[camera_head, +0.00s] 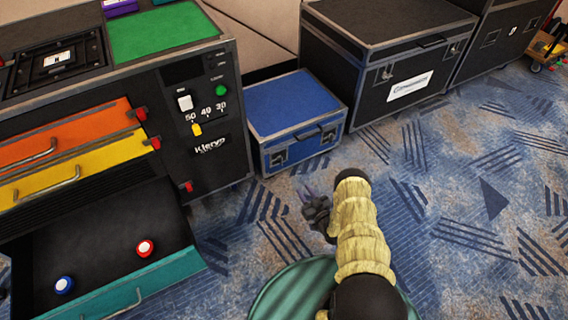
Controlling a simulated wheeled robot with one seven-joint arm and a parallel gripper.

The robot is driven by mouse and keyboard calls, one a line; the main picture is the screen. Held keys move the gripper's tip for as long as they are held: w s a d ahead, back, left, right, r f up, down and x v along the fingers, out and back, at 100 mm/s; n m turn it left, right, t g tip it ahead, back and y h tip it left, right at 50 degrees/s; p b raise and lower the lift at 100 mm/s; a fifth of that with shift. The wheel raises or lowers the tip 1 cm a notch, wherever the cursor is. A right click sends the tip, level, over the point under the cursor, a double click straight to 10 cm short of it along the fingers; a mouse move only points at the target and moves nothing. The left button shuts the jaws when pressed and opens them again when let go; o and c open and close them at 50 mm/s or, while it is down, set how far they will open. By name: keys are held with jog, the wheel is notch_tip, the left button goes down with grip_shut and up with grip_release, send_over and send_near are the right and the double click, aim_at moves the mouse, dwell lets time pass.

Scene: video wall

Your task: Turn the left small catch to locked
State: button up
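A small blue-topped case (295,103) stands on the carpet right of the drawer cabinet. Its front has a left catch (279,158) and a right catch (328,136), both small and dark; I cannot tell how either is turned. My gripper (312,205) is dark and hangs over the carpet in front of the case, below and right of the left catch, apart from it. Its fingers are too small and dark to tell whether they are open or shut. Nothing is visibly held.
The cabinet (215,160) at left has red catches beside its drawers. A large black case (362,91) stands behind right.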

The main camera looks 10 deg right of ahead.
aim_at(282, 160)
jog(key=shift+b+x, duration=3.9)
jog(key=shift+x, duration=4.7)
jog(key=shift+a, duration=0.1)
grip_shut()
